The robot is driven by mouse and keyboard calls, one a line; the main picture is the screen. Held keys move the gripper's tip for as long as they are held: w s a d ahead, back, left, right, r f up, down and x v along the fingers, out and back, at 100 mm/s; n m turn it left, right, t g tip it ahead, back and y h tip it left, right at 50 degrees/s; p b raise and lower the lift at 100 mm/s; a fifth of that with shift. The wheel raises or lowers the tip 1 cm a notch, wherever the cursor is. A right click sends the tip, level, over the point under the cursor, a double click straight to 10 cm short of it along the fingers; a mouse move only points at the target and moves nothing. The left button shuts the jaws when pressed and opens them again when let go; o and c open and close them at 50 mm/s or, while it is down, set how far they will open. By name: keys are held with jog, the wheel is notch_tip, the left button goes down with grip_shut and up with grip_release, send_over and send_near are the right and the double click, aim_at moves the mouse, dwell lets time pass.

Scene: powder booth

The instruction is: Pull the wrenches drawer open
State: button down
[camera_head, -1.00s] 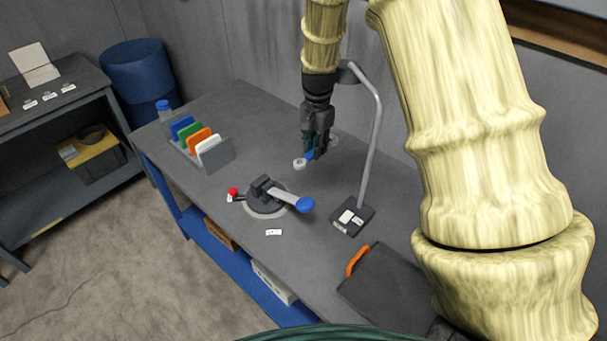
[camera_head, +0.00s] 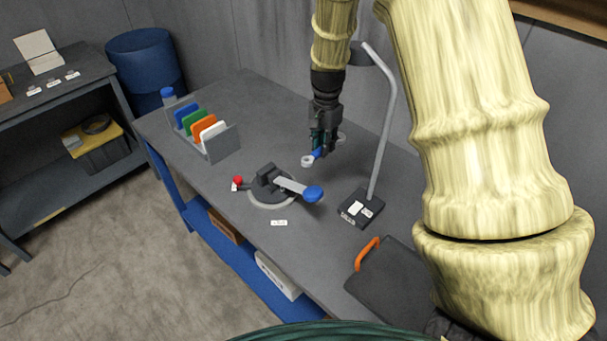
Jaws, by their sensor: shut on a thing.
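No drawer labelled for wrenches can be made out in the head view. My gripper (camera_head: 322,152) points down over the back of the grey workbench (camera_head: 240,95), left of the lamp. It is shut on a small blue piece with a pale ring-like end (camera_head: 308,160); another pale round end shows at its right. The fingers hide the middle of this piece, and I cannot tell whether it touches the bench top.
A clamp-like device with a blue-ended lever (camera_head: 313,193) stands mid-bench. A lamp (camera_head: 388,125) rises right of my gripper. A rack of coloured plates (camera_head: 224,143) stands left, a dark board with an orange handle (camera_head: 367,253) in front. A blue barrel (camera_head: 145,65) stands behind.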

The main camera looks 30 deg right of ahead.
aim_at(322, 186)
jog(key=f+b, duration=0.1)
jog(key=f, duration=0.1)
jog(key=f+b, duration=0.1)
jog(key=f, duration=0.1)
jog(key=shift+d+b, duration=0.2)
jog(key=shift+b, duration=0.15)
jog(key=shift+a+f+p, duration=0.1)
jog(key=shift+f+p, duration=0.65)
jog(key=shift+f, duration=5)
jog(key=shift+f, duration=0.15)
jog(key=c, duration=1.3)
grip_release()
